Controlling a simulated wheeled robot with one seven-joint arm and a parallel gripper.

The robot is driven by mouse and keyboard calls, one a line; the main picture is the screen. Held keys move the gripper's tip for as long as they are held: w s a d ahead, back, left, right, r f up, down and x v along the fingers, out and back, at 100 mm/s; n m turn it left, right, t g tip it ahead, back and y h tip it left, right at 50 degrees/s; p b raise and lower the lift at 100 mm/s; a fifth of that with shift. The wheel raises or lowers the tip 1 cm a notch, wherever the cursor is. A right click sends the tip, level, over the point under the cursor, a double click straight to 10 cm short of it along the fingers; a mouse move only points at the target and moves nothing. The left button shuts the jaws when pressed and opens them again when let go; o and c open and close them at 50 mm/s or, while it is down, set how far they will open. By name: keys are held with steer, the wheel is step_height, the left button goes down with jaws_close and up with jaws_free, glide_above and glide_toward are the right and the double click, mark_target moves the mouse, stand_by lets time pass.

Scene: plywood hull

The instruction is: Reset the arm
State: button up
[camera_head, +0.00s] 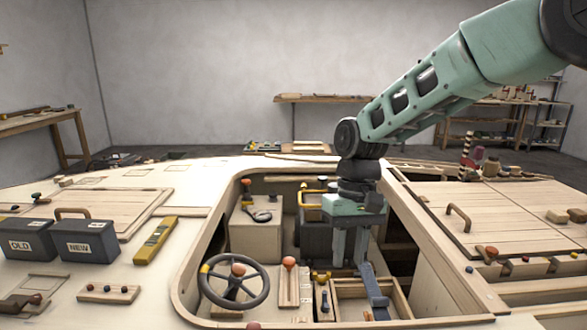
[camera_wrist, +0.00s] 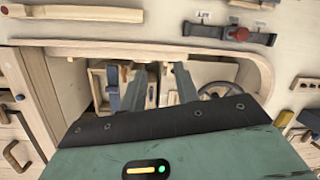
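My green arm reaches in from the upper right in the head view. My gripper (camera_head: 349,262) hangs down from it over the cockpit opening, with its two fingers pointing down. The fingers stand apart, and I see nothing held between them. In the wrist view my gripper (camera_wrist: 157,88) also shows two separated fingers above the wooden compartments inside the opening. A blue-grey lever or bar (camera_head: 375,291) stands just right of and below the fingers in the head view; I cannot tell whether they touch it.
The cockpit rim (camera_head: 187,270) surrounds the gripper. Inside are a steering wheel (camera_head: 234,300) and a wooden box (camera_head: 255,240). On the deck are dark OLD (camera_head: 27,250) and NEW (camera_head: 85,252) boxes, a yellow level (camera_head: 155,240) and a handled hatch (camera_head: 480,215). Space above the deck at left is free.

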steer(key=s+d+r+n+t+p, duration=0.1)
steer(key=s+n, duration=0.1)
steer(key=s, duration=1)
steer(key=s+d+r+n+t+p, duration=0.1)
steer(key=s+d+r+n, duration=0.1)
steer(key=s, duration=1.1)
steer(key=shift+d+t+p, duration=0.3)
steer(key=shift+p, duration=0.1)
